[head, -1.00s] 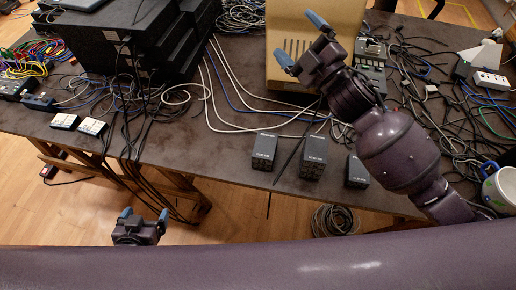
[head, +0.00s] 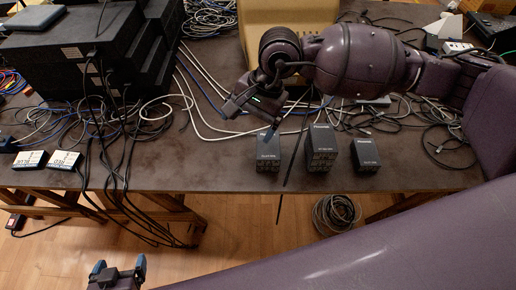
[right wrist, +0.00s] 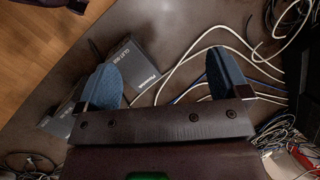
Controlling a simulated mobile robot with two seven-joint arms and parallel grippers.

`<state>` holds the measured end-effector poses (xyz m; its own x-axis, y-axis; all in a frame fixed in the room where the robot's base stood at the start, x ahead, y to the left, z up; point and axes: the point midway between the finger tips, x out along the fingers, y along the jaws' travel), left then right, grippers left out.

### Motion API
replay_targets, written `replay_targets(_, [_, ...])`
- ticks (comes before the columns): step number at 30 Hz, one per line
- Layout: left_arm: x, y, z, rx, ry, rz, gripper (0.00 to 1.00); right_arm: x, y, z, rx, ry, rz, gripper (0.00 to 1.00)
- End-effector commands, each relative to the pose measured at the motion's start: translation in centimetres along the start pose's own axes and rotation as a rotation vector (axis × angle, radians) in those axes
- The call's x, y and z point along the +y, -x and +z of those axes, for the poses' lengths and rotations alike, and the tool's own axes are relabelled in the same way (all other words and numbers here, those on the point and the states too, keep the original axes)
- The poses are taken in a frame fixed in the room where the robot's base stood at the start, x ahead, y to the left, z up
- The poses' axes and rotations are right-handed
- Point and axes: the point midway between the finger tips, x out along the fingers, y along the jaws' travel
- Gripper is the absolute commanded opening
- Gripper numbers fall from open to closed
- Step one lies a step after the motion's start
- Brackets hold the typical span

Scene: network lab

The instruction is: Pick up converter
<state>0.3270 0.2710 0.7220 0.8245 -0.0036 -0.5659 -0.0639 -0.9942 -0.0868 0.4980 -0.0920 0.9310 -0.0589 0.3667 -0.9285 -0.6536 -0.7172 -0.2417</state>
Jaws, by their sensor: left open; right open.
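Three small black converter-like boxes stand at the table's front edge: a left one (head: 268,150), a middle one (head: 322,148) and a right one (head: 365,155). I cannot tell which is meant. My right gripper (head: 252,116) is open and points down just behind and above the left box. A labelled dark box (right wrist: 138,62) shows beside and partly behind the left finger. My left gripper (head: 119,266) is open and empty, low in front of the table.
Loose white, blue and black cables (head: 205,110) cover the table behind the boxes. A black equipment stack (head: 85,60) stands at left, with two small labelled boxes (head: 64,160) in front. A beige case (head: 285,20) is at the back.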

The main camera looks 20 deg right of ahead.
Motion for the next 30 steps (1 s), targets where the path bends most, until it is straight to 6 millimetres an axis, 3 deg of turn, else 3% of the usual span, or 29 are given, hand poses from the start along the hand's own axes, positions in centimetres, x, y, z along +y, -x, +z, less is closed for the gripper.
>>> replay_targets(3, [0.0, 0.1, -0.1, -0.003, 0.0, 0.0, 0.89, 1.9, 0.1, -2.6, 0.16, 0.181, 0.133, 0.94])
replay_targets(7, [0.0, 0.2, 0.3, -0.014, 0.001, -0.001, 0.89, 3.5, 0.8, -4.3, 0.244, 0.324, 0.258, 0.94])
replay_targets(13, [0.1, 0.4, 0.8, -0.023, 0.008, -0.002, 0.89, 4.1, 0.6, -4.6, 0.235, 0.414, 0.309, 0.94])
replay_targets(22, [0.3, 0.1, 1.6, -0.035, 0.011, -0.001, 0.89, 5.1, -3.3, -5.7, 0.229, 0.415, 0.308, 0.94])
replay_targets(30, [0.3, -0.3, 0.8, -0.018, 0.005, 0.003, 0.89, 5.3, -4.8, -6.2, 0.231, 0.416, 0.306, 0.94])
